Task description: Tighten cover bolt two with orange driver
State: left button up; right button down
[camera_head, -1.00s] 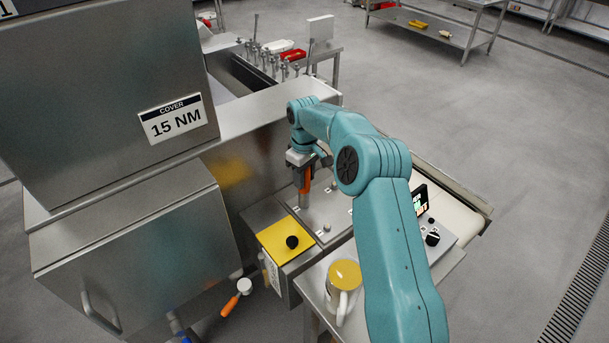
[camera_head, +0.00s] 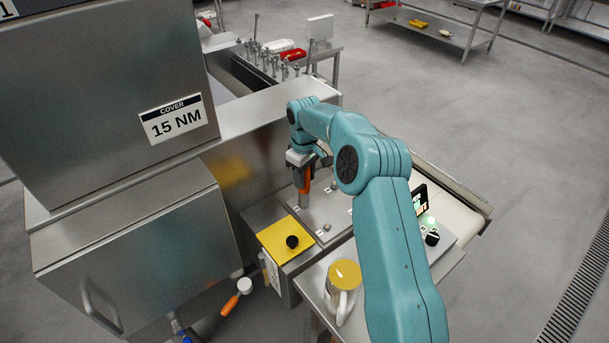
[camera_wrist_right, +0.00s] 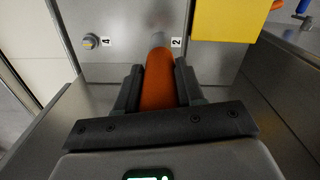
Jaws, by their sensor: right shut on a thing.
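My right gripper (camera_head: 303,172) is shut on the orange driver (camera_head: 306,185) and holds it upright over the metal cover plate (camera_head: 318,207). The driver's grey shaft points down at the plate near one label. In the right wrist view the orange handle (camera_wrist_right: 158,80) sits between the dark fingers. Its far end is beside the label "2" (camera_wrist_right: 176,42), and the bolt there is mostly hidden behind it. Another bolt (camera_wrist_right: 90,41) stands by the label "4". In the head view a bolt (camera_head: 326,227) shows at the plate's front. My left gripper is not in view.
A yellow panel with a black knob (camera_head: 292,242) is left of the plate. A mug (camera_head: 342,285) stands on the side table in front. A small device with a lit green lamp (camera_head: 429,221) is at the right. A "15 NM" sign (camera_head: 178,119) is on the machine.

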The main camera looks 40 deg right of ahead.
notch_tip(320, 180, up, 3)
jog(key=shift+f+p, duration=0.2)
jog(key=shift+p, duration=0.6)
jog(key=shift+r, duration=1.2)
